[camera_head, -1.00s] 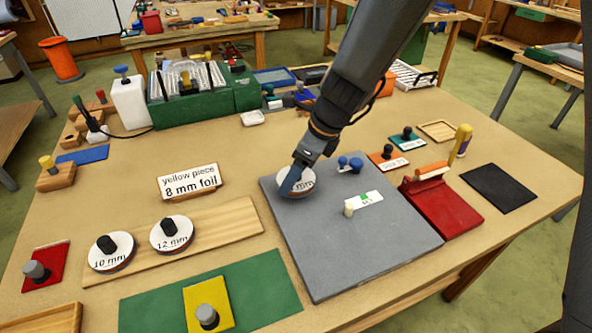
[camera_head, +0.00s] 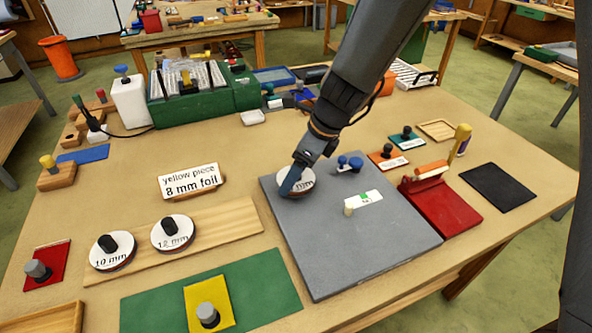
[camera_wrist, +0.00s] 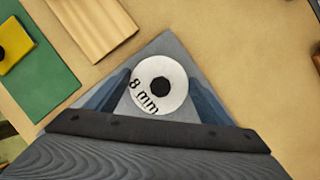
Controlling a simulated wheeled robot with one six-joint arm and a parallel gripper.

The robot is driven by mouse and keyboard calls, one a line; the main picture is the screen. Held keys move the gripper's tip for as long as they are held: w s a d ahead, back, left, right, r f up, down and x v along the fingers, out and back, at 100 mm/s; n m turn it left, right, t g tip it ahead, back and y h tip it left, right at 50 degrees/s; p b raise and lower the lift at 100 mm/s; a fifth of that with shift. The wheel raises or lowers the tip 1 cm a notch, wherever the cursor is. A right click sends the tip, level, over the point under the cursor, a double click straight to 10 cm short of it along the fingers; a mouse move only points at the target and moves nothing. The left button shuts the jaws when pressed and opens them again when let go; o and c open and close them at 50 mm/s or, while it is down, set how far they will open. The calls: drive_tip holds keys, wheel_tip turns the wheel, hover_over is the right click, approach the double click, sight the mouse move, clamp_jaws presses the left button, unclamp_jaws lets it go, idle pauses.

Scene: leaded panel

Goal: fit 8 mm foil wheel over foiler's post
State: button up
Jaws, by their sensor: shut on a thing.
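The white 8 mm foil wheel (camera_head: 307,183) is between the fingers of my gripper (camera_head: 290,184), over the back left part of the grey foiler board (camera_head: 345,255). In the wrist view the wheel (camera_wrist: 146,85) faces the camera with its "8 mm" lettering and dark centre showing, and the two fingers of my gripper (camera_wrist: 160,93) close on its sides. A short cream post (camera_head: 349,209) stands on the board beside a white and green label (camera_head: 366,197), apart from the wheel. Blue knobs (camera_head: 350,163) are just right of the wheel. The wheel's underside is hidden, so I cannot tell its height above the board.
The 10 mm wheel (camera_head: 125,256) and 12 mm wheel (camera_head: 188,238) sit on a wooden plank (camera_head: 225,224) at left. A sign (camera_head: 190,180) reads "yellow piece 8 mm foil". A yellow piece (camera_head: 222,290) lies on a green mat (camera_head: 270,290). A red tool (camera_head: 445,207) stands right of the board.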

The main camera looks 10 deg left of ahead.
sight(307, 182)
drive_tip(key=shift+f+b, duration=0.9)
drive_tip(key=shift+f, duration=0.3)
drive_tip(key=o, duration=1.1)
drive_tip(key=v, duration=0.7)
drive_tip(key=shift+d+r, duration=0.2)
drive_tip(key=shift+r, duration=0.15)
drive_tip(key=shift+s, duration=0.1)
